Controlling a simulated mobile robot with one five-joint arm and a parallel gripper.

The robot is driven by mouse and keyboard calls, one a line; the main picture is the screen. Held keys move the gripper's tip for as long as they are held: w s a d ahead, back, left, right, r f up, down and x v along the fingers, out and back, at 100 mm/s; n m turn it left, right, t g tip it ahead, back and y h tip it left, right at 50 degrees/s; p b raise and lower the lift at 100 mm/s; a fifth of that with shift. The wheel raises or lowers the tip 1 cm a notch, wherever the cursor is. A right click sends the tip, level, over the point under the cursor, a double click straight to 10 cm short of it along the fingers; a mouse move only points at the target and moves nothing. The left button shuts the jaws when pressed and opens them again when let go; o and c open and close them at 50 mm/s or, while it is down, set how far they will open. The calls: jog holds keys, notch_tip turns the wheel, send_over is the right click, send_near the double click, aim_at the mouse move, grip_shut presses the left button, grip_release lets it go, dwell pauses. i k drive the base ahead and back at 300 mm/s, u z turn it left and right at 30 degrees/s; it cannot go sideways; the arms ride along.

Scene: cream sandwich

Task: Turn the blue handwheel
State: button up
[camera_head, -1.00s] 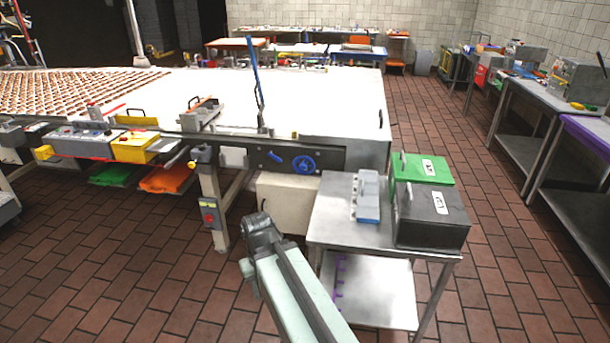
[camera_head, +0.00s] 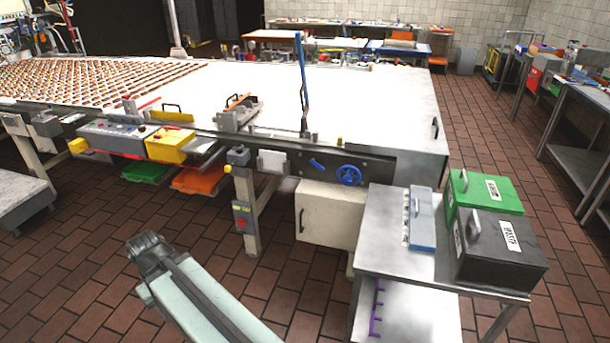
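The blue handwheel (camera_head: 349,175) is a small spoked wheel on the dark side panel of the long conveyor table (camera_head: 390,115), near its right end. A short blue handle (camera_head: 316,163) sits just left of it on the same panel. My arm comes up from the bottom edge, left of the middle, and ends in view at a dark grey joint. That joint is in front of the table and well apart from the handwheel. I cannot see my gripper's fingers. The handwheel is unobstructed.
A steel side table (camera_head: 385,230) stands right of and below the handwheel, bearing a blue-grey case (camera_head: 421,220), a green box (camera_head: 484,192) and a black box (camera_head: 497,250). A cream cabinet (camera_head: 330,215) is under the handwheel. Brick floor is open in front of the conveyor table.

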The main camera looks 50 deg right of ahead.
aim_at(346, 180)
jog(key=u, duration=0.2)
jog(key=i, duration=0.95)
jog(key=z, duration=0.4)
jog(key=i, duration=0.8)
jog(key=z, duration=0.65)
jog(key=k, duration=0.7)
jog(key=z, duration=0.3)
jog(key=i, duration=0.7)
jog(key=u, duration=0.15)
